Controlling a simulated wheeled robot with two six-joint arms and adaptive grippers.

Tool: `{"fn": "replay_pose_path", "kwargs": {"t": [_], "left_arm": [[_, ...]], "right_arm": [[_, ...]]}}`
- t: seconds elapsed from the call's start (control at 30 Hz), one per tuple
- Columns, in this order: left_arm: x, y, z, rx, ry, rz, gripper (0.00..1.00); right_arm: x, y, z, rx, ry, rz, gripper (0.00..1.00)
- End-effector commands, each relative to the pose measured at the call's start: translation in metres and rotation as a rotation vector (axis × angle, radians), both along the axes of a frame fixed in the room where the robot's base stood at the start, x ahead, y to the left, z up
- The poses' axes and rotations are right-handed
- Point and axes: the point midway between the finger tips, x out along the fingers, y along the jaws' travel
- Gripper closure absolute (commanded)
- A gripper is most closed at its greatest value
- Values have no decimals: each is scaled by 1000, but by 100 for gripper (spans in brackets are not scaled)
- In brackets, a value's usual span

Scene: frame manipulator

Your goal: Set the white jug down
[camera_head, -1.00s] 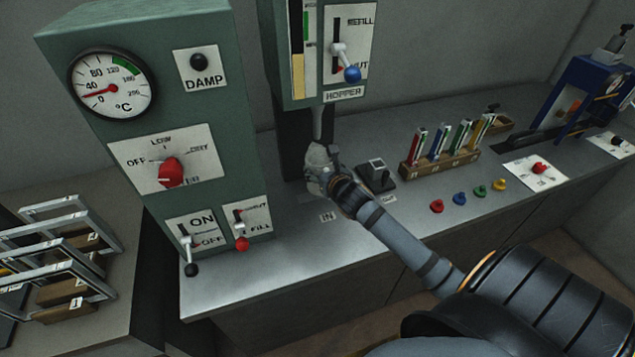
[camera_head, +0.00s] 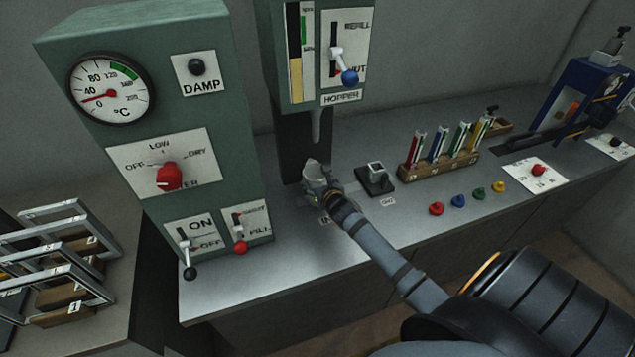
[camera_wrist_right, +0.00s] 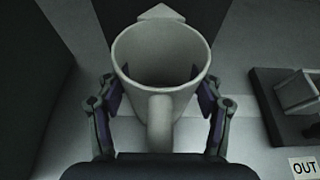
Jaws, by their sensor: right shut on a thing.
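The white jug (camera_head: 314,174) is upright below the hopper spout, close to the counter (camera_head: 290,254). In the right wrist view the jug (camera_wrist_right: 161,60) shows its open rim, a pointed lip at the far side and its handle towards me. My right gripper (camera_head: 325,196) is around the jug. In the right wrist view the right gripper (camera_wrist_right: 162,98) has one finger on each side of the jug's body, shut on it. Whether the jug's base touches the counter is hidden. My left gripper is not in view.
The hopper (camera_head: 341,97) and its spout (camera_head: 316,126) are above the jug. A dark stand marked OUT (camera_head: 376,179) is just right of it. The green control cabinet (camera_head: 150,130) stands at left. A rack of coloured tubes (camera_head: 440,164) and coloured knobs (camera_head: 459,200) are further right.

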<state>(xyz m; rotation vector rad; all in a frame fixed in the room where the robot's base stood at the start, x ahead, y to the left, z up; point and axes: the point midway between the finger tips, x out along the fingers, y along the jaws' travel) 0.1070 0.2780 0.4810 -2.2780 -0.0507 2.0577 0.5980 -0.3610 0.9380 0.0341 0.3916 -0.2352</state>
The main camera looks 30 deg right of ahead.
Motion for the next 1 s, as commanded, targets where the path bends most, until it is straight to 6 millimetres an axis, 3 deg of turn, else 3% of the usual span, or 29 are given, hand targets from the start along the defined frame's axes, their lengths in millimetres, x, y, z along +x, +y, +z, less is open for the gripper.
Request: {"fn": "replay_pose_path", "kwargs": {"t": [0.03,0.2,0.57,0.67,1.0], "left_arm": [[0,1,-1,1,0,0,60],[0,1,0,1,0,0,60],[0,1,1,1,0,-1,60],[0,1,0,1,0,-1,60],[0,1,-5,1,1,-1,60]], "right_arm": [[0,0,-2,0,1,0,32],[0,0,-1,0,0,0,10],[0,0,3,0,0,0,10],[-12,2,6,-4,2,1,10],[-84,21,36,-3,3,4,10]]}}
